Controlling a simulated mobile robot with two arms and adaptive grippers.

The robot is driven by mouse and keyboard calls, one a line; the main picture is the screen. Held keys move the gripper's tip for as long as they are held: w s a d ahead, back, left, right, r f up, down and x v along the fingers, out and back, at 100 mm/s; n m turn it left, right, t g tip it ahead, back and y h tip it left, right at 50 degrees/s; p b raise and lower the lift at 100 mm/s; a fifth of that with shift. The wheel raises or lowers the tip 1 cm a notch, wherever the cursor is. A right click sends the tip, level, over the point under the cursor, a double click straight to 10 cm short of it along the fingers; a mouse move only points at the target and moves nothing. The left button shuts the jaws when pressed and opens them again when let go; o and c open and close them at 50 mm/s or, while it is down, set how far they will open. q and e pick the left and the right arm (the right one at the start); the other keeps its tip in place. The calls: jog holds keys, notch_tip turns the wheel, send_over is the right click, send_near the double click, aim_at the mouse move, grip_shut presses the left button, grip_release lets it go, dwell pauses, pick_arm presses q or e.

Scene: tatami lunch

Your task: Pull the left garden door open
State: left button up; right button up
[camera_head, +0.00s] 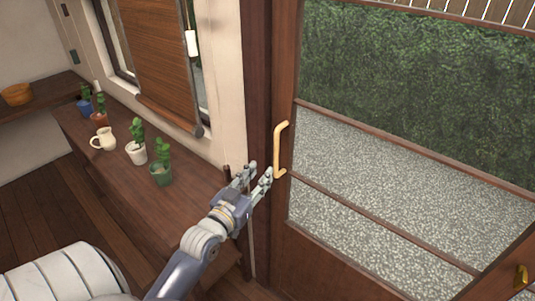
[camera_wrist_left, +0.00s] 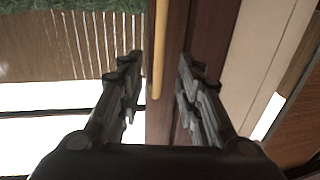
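The left garden door (camera_head: 285,236) is a wooden frame with glass panes, and it looks shut in the head view. Its handle (camera_head: 279,150) is a pale yellow vertical bar on the left stile. My left gripper (camera_head: 259,172) is just left of and near the handle's lower end, with its fingers apart. In the left wrist view the handle (camera_wrist_left: 158,50) runs between the two open fingers (camera_wrist_left: 158,70), closer to the left one, and neither finger is seen to grip it. My right gripper is in neither view.
A wooden counter (camera_head: 95,150) on the left bears several potted plants, including a green pot (camera_head: 160,174), and a cream pitcher (camera_head: 104,140). A rolled blind (camera_head: 158,60) hangs over a window. Another brass handle (camera_head: 521,276) shows at lower right. Gravel and hedge lie beyond the glass.

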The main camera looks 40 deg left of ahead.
aim_at(275, 157)
pick_arm(q)
jog(key=w, duration=0.3)
jog(key=w+p, duration=0.1)
jog(key=w, duration=0.3)
jog(key=w+a+p, duration=0.1)
jog(key=w, duration=0.2)
jog(key=shift+w+a+f, duration=0.1)
jog(key=shift+w, duration=0.15)
grip_shut()
